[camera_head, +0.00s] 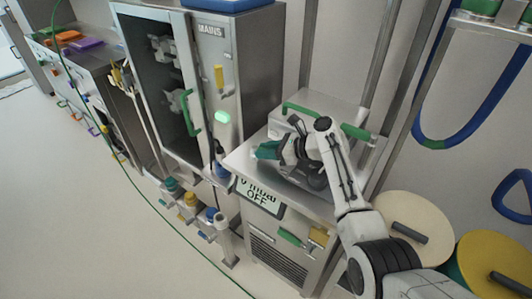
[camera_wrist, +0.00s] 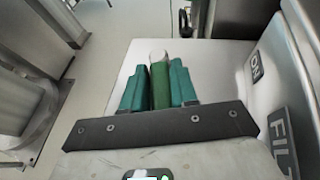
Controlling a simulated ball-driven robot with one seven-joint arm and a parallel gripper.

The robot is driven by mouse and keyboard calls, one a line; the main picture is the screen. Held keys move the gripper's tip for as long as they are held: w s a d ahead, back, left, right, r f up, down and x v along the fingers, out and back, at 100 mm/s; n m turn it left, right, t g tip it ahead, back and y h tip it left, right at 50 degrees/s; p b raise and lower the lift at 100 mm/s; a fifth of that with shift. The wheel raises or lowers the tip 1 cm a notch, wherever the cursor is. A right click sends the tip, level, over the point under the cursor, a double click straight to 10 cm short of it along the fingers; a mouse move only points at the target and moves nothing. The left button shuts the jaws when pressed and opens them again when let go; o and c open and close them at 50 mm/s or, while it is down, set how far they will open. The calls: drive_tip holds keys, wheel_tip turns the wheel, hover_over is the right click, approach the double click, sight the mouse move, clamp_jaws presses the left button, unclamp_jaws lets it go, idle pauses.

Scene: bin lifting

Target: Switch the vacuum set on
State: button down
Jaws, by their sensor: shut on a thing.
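The vacuum set (camera_head: 297,193) is a metal cabinet whose front display (camera_head: 258,195) reads "0 mbar" and "OFF". My gripper (camera_head: 266,150) is over the cabinet's top near the front left edge. In the wrist view my gripper's teal fingers are shut on a green lever (camera_wrist: 160,88) with a pale rounded end. The lever lies between the two fingers. In the head view I cannot make out the lever, which the gripper covers.
A tall cabinet marked "MAINS" (camera_head: 211,30) stands to the left with its green-handled door. A second label starting "FIL" (camera_wrist: 280,132) is near the "ON" label. Coloured valves (camera_head: 190,200) are low at the left.

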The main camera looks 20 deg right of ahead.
drive_tip(key=c, duration=1)
unclamp_jaws()
drive_tip(key=shift+o, duration=0.2)
drive_tip(key=p+v, duration=0.1)
drive_tip(key=v, duration=0.9)
drive_tip(key=shift+s+d, duration=0.25)
drive_tip(key=shift+d, duration=0.05)
